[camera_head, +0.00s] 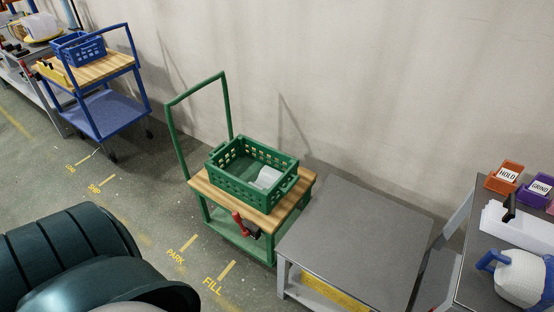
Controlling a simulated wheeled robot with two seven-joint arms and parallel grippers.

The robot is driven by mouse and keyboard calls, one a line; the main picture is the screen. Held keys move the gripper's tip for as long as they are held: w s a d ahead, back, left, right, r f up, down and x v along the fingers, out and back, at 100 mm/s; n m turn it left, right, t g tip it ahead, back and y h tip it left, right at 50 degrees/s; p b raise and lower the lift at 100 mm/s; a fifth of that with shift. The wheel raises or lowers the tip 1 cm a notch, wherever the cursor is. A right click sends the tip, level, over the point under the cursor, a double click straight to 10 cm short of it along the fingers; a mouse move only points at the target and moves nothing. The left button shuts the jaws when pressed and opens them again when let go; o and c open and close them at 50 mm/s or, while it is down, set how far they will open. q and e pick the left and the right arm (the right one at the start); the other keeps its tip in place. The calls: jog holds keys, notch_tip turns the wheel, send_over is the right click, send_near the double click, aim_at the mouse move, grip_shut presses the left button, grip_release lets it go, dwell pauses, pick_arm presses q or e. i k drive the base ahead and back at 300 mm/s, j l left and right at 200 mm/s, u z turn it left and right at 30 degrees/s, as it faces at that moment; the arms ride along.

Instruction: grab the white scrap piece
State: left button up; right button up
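A small white piece (268,178) lies inside a green plastic crate (237,189), toward its right end. The crate's front wall hides part of it, and I cannot tell whether it is the scrap piece. A longer white piece (518,228) lies on the grey table at the far right. Neither of my grippers shows in the head view.
The crate stands on a green cart's wooden top (232,204). A bare grey table (356,240) stands right of it. The right table (472,265) holds orange and purple labelled bins and a white-and-blue bottle. A dark green ribbed shape (75,260) fills the lower left.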

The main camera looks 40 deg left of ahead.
aim_at(268, 175)
jog(key=i+j, duration=0.1)
jog(key=j, duration=0.9)
jog(key=i+j+z, duration=0.15)
jog(key=j, duration=1.8)
jog(key=i+z, duration=0.05)
jog(key=i, duration=0.05)
